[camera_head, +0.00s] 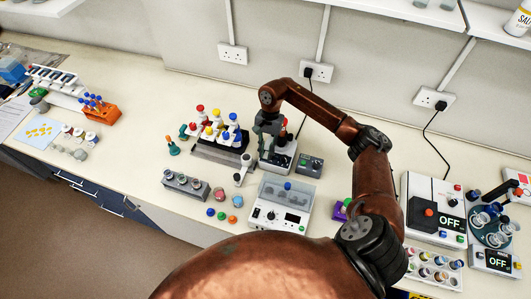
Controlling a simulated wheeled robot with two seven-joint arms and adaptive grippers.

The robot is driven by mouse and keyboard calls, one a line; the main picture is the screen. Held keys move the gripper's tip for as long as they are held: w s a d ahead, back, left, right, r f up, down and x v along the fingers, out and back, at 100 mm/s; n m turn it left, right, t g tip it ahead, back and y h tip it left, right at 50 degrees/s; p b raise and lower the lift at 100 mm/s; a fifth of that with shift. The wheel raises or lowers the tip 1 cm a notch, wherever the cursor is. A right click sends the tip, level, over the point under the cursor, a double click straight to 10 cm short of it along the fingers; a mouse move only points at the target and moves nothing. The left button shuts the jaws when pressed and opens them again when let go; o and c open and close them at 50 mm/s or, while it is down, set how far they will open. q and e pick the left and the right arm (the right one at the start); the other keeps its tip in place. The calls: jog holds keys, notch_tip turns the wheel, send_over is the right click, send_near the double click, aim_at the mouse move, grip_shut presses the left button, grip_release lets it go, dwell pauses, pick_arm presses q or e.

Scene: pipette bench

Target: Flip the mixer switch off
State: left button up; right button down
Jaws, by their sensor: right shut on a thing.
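The mixer (277,161) appears to be the small pale unit with a dark front standing at the middle of the bench. Its switch is too small to tell, so I cannot see its position. My right gripper (269,133) reaches over the mixer from the right and points down. It is shut on what looks like a red-capped tube (282,123), just above or on the mixer's top; whether they touch is unclear. The fingers hide part of the mixer. My left gripper is not in view.
A rack of colour-capped bottles (215,137) stands close left of the mixer. A small grey box (309,165) is close right. A white device with a clear lid (281,204) stands in front. Devices with "OFF" displays (495,262) are at the right.

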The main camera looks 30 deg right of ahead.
jog(key=c, duration=1.8)
grip_release()
jog(key=shift+c, duration=0.2)
jog(key=shift+r, duration=0.1)
jog(key=v, duration=1.1)
jog(key=shift+d+r, duration=0.15)
jog(key=shift+r, duration=0.25)
